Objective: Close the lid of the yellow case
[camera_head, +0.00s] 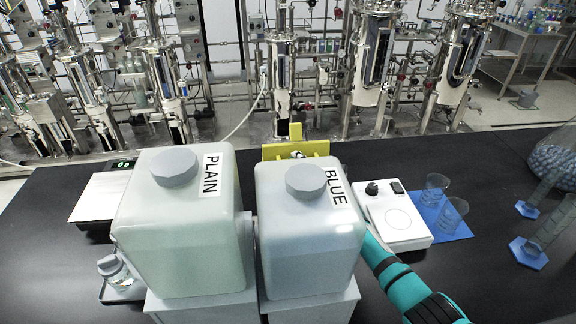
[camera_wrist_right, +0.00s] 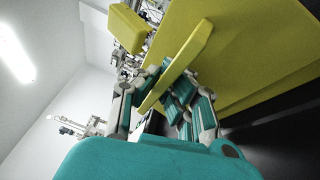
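The yellow case (camera_head: 318,148) shows in the head view only as a narrow yellow strip and upright piece behind the two jugs. The jugs hide the rest, so I cannot tell the lid's angle there. My right arm runs behind the BLUE jug. In the right wrist view, broad yellow panels (camera_wrist_right: 265,45) fill the upper right, and a yellow bar-like edge (camera_wrist_right: 197,45) slants down between the fingers of my right gripper (camera_wrist_right: 158,98). The fingers are spread apart; whether one touches the yellow edge is unclear. My left gripper is in neither view.
The PLAIN jug (camera_head: 180,235) and BLUE jug (camera_head: 310,235) stand at the front. A white hotplate-like device (camera_head: 402,225) and beakers on a blue mat (camera_head: 450,226) stand right. A scale (camera_head: 100,197) is left. Black bench space is free at far left.

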